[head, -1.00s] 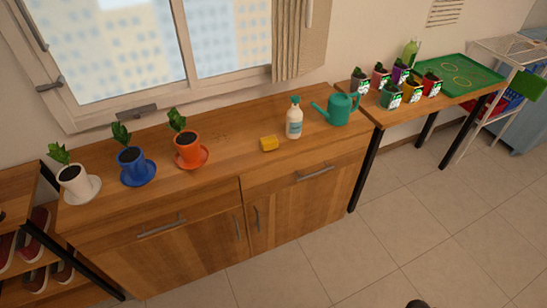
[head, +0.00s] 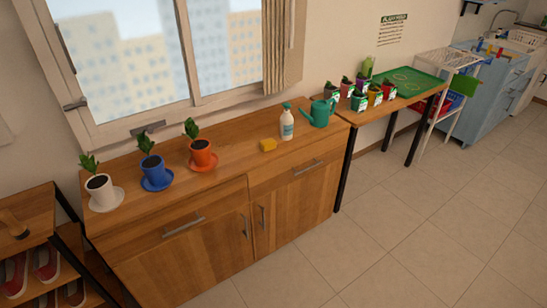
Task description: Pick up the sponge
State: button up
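My gripper is not in view.
A blue pot (head: 156,174) and a white pot (head: 102,194) stand on saucers at the cabinet's left. A green watering can (head: 320,114) stands right of the bottle. A table (head: 408,97) with several small pots adjoins at right. The tiled floor (head: 400,230) in front is clear.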

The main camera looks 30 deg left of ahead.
aim_at(269, 145)
jog(key=z, duration=0.2)
jog(key=k, duration=1)
jog(key=u, duration=2.2)
jog(key=i, duration=1)
jog(key=u, duration=0.1)
